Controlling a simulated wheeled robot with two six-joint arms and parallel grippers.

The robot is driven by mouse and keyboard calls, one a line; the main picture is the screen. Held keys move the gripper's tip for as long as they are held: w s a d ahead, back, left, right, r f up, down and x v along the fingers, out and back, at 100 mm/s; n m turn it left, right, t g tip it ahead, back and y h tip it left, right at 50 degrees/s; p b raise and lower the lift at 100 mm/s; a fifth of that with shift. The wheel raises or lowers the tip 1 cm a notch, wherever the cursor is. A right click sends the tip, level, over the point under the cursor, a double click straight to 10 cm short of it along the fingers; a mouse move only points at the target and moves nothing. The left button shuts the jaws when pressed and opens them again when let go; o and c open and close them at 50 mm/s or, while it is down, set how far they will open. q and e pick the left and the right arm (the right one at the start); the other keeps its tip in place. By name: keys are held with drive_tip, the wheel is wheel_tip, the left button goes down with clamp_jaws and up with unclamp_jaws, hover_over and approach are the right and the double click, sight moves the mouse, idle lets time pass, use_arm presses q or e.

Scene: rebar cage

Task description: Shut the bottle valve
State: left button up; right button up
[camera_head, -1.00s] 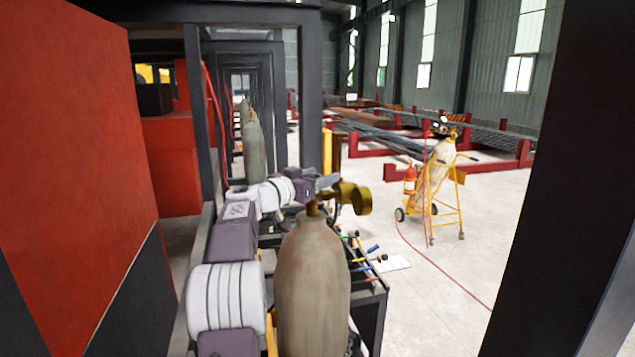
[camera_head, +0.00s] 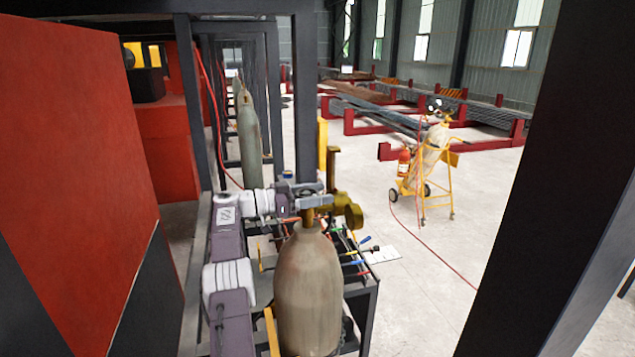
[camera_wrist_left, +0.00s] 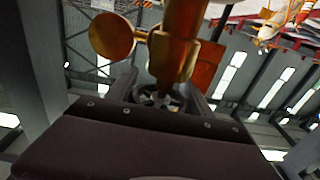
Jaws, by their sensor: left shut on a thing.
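A tan gas bottle (camera_head: 308,290) stands upright in front of me, with a brass valve (camera_head: 309,216) on its neck and a round brass part (camera_head: 353,214) sticking out to the right. My left arm comes in from the lower left, and my left gripper (camera_head: 312,192) is at the top of the valve. In the left wrist view the brass valve body (camera_wrist_left: 172,55) lies just beyond the gripper (camera_wrist_left: 160,92). A dark valve handwheel (camera_wrist_left: 160,97) sits between the two fingers, which are shut on it. My right gripper is in neither view.
A rack with coloured-handled tools (camera_head: 362,245) stands just right of the bottle. A red panel (camera_head: 85,150) closes off the left and a dark post (camera_head: 550,170) the right. A yellow bottle cart (camera_head: 436,175) stands farther back on open floor.

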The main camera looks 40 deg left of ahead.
use_arm(q)
drive_tip(key=shift+f, duration=0.1)
idle(0.4)
drive_tip(key=o, duration=1.3)
drive_tip(key=shift+o, duration=0.3)
drive_tip(key=shift+w+d, duration=0.1)
